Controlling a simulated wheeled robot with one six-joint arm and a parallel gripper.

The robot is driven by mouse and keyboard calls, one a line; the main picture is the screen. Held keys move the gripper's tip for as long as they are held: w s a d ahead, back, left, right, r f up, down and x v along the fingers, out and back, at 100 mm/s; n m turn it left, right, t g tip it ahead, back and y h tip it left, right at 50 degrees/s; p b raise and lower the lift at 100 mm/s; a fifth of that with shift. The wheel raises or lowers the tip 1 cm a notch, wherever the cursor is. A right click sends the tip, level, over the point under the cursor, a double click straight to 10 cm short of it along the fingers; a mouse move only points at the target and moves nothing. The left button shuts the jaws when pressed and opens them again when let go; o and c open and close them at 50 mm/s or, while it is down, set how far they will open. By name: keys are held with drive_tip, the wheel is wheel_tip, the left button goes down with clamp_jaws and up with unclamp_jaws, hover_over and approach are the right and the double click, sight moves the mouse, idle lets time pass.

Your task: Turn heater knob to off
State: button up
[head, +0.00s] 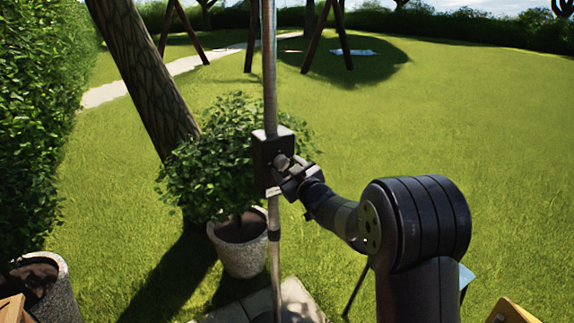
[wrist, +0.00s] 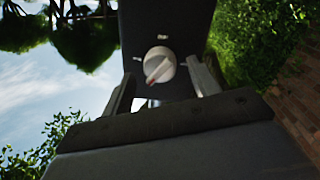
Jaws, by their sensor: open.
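The heater's black control box (head: 264,150) is fixed on a thin metal pole (head: 269,75) in the head view. In the wrist view its dark face (wrist: 180,25) fills the upper middle. A round white knob (wrist: 160,66) with a reddish pointer line sits on that face, and small light marks are printed around it. My gripper (head: 287,172) is at the front of the box. In the wrist view my gripper (wrist: 163,88) is open, with one finger on each side of the knob and gaps showing between them. The marks are too small to read.
A potted bush (head: 215,160) stands close behind and left of the pole. A leaning tree trunk (head: 145,75) and a hedge (head: 40,110) are further left. Open lawn (head: 460,120) lies to the right. Wooden furniture edges (head: 510,312) show at the bottom right corner.

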drive_tip(key=shift+w+a, duration=0.15)
drive_tip(key=shift+w, duration=0.15)
drive_tip(key=c, duration=1)
drive_tip(key=shift+f, duration=0.1)
drive_tip(key=n+b, duration=0.1)
drive_tip(key=b, duration=0.1)
drive_tip(key=n+b, duration=0.1)
drive_tip(key=b, duration=0.1)
drive_tip(key=shift+f, duration=0.3)
drive_tip(key=n+b, duration=0.2)
drive_tip(key=b, duration=0.1)
drive_tip(key=shift+n, duration=0.4)
drive_tip(key=shift+o, duration=0.2)
drive_tip(key=shift+r+n+b, duration=0.2)
drive_tip(key=shift+n+b, duration=1.2)
drive_tip(key=shift+b, duration=0.1)
